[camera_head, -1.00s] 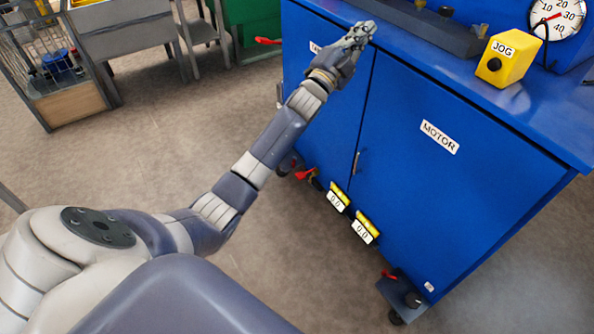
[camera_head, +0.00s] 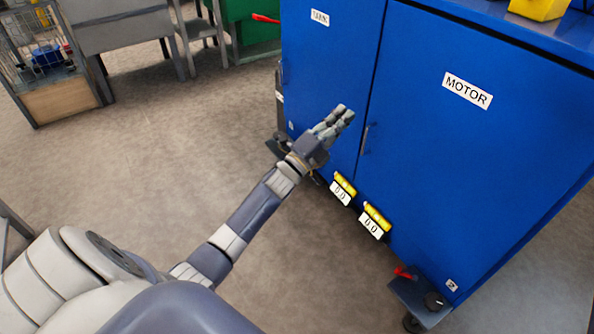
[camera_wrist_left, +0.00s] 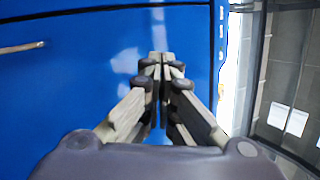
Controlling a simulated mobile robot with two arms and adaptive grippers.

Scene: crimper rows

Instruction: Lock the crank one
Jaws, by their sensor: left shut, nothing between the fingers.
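The blue cabinet (camera_head: 450,150) has a left door with a small white label (camera_head: 320,17), too small to read surely, and a right door labelled MOTOR (camera_head: 467,90). A caster (camera_head: 420,300) with a red lever (camera_head: 404,272) is under its right corner. A dark caster mount (camera_head: 276,147) shows at the left corner, its lever hidden behind my arm. My left gripper (camera_head: 343,114) is shut and empty in front of the left door. In the left wrist view its fingers (camera_wrist_left: 162,60) point at blue panel; whether they touch it I cannot tell.
Two yellow-topped counters (camera_head: 342,190) (camera_head: 375,221) hang at the cabinet's lower edge. A door handle (camera_head: 364,138) is near the gripper. A yellow box (camera_head: 538,8) stands on top. Grey and green benches (camera_head: 122,30) (camera_head: 250,30) are behind. The floor at left is open.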

